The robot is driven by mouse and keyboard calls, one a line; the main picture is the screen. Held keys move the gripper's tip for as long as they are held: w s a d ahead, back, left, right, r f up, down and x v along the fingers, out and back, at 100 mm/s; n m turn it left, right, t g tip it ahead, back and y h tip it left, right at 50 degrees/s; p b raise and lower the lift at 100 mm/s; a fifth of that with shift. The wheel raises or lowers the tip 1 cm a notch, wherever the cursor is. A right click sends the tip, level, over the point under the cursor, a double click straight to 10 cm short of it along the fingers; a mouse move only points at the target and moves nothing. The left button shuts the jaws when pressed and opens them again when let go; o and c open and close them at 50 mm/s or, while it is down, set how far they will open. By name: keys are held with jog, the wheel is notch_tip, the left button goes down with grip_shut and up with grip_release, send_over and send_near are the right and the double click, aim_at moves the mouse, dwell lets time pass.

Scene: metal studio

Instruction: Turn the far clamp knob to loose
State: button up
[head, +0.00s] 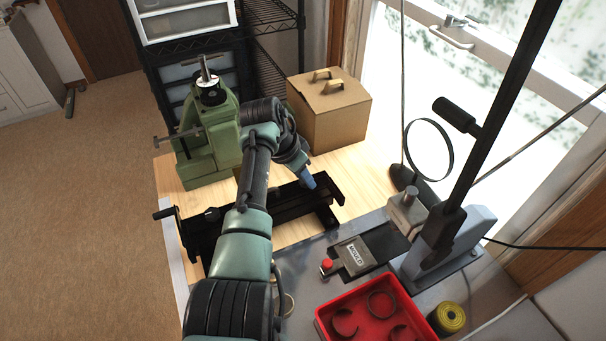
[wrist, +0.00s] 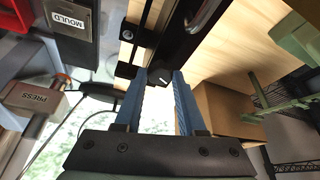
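The black clamp fixture (head: 280,203) lies along the wooden bench top, with a crank at its left end. A dark round knob with a white mark (wrist: 161,78) shows in the wrist view, at the tips of my gripper's two blue fingers. My gripper (head: 309,182) is over the fixture's far right end in the head view and hides the knob there. In the wrist view my gripper (wrist: 163,76) has its fingers apart, one on each side of the knob. Whether they press on it cannot be told. The white mark points slantwise; its setting is not readable.
A mould block (head: 355,254), a press (head: 445,235) and a red tray (head: 362,328) are on the right. Bare wood shows between box and fixture.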

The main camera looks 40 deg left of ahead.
grip_shut()
